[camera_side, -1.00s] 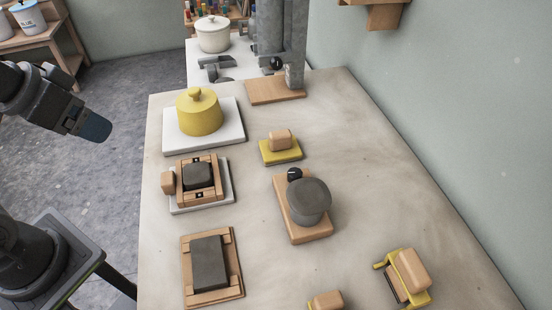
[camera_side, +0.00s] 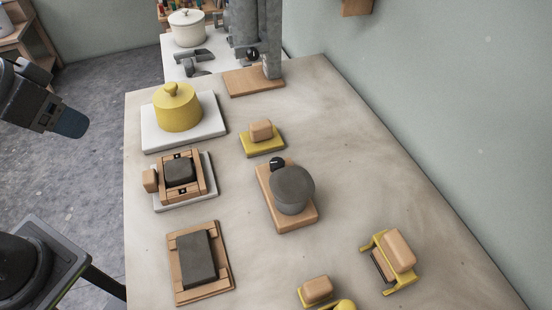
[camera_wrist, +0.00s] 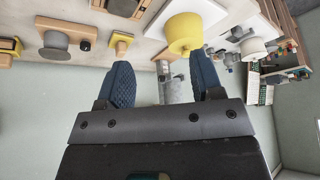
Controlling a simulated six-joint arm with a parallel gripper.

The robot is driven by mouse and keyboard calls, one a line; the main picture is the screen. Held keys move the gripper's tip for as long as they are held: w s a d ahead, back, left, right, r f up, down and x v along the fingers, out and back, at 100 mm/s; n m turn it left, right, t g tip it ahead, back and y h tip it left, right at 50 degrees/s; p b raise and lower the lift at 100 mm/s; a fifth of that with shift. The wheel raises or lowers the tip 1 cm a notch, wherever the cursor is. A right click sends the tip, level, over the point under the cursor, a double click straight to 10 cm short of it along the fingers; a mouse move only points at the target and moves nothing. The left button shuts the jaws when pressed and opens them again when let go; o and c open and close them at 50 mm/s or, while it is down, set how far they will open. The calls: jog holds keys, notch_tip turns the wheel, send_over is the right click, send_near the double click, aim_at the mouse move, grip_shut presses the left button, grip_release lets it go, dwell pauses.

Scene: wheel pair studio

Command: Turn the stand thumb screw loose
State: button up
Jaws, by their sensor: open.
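At the back of the table, a grey stand (camera_side: 271,40) rises from a wooden base (camera_side: 254,82). A small black round knob (camera_side: 252,54) sits low on it, probably the thumb screw. Another black knob (camera_side: 277,163) sits on a wooden block beside a grey round-topped piece (camera_side: 292,190); it also shows in the wrist view (camera_wrist: 85,46). My gripper (camera_side: 71,122) hangs over the floor left of the table, well away from both knobs. In the wrist view my gripper's two blue fingers (camera_wrist: 168,76) are apart with nothing held between them.
A yellow lidded pot (camera_side: 177,108) stands on a white slab (camera_side: 149,140) near the table's left edge. Wooden frames with dark blocks (camera_side: 197,257), a yellow-based sponge-like block (camera_side: 261,131) and a yellow-handled tool (camera_side: 398,250) lie about. The table's right side is mostly bare.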

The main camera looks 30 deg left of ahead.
jog(key=w+d+m, duration=0.2)
jog(key=w+d, duration=0.1)
jog(key=w+d+m+g+h, duration=0.1)
jog(key=w+d+m, duration=0.1)
jog(key=w+d, duration=0.1)
jog(key=w+d+r+m+h, duration=0.1)
jog(key=w+d+m, duration=0.1)
jog(key=w+d, duration=0.1)
jog(key=shift+w+m+g, duration=0.3)
jog(key=shift+w+g, duration=0.05)
jog(key=shift+g, duration=0.05)
jog(key=c, duration=0.3)
jog(key=m+g+h, duration=0.2)
jog(key=m, duration=0.4)
send_near(276, 162)
jog(key=x, duration=0.9)
jog(key=c, duration=0.7)
